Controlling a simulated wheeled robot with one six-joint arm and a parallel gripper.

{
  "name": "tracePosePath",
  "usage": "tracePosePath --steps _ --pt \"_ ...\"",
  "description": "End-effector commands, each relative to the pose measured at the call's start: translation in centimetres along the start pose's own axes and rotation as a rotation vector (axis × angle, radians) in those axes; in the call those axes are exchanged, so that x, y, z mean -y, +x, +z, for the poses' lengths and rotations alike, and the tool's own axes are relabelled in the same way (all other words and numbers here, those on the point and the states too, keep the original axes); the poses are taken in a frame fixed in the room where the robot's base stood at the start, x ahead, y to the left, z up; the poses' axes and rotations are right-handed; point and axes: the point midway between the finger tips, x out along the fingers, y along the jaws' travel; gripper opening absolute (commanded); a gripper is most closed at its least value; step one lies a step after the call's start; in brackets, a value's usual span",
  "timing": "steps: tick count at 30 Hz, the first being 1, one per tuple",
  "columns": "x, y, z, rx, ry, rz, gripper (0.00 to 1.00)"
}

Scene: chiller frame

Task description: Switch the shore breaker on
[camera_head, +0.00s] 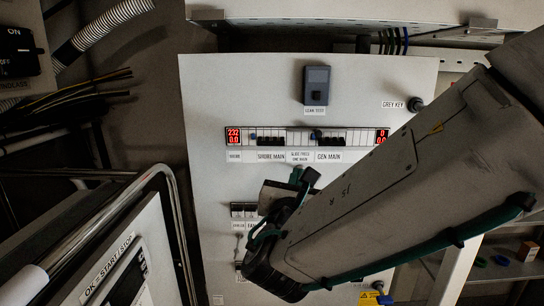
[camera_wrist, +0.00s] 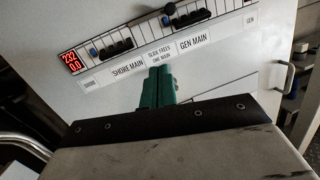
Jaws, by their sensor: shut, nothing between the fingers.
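The shore main breaker (camera_head: 268,139) is a black toggle block in the left half of the row on the white panel. In the wrist view it (camera_wrist: 117,47) stands above the SHORE MAIN label (camera_wrist: 128,68). The matching gen main breaker (camera_head: 331,140) is to its right. My gripper (camera_wrist: 160,72) has green fingers, shut and empty, below that label. In the head view my gripper (camera_head: 304,174) is partly hidden by my wrist. I cannot tell whether its tips touch the panel.
A red display (camera_head: 234,136) reads 232 and 0.0 on the left; the right one (camera_head: 381,136) reads 0 and 0.0. A grey box (camera_head: 316,85) is above, a grey key switch (camera_head: 415,104) at right. A railed metal box (camera_head: 120,262) stands at lower left.

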Motion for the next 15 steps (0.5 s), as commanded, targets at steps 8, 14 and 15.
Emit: tracePosePath --steps 8,14,15 --pt "-5.5 -1.9 -0.9 0.047 -0.100 0.190 0.00" --pt "-5.4 -1.8 -0.8 0.047 -0.098 0.188 0.00" --pt "-5.3 -1.8 -0.8 0.047 -0.098 0.187 0.00"
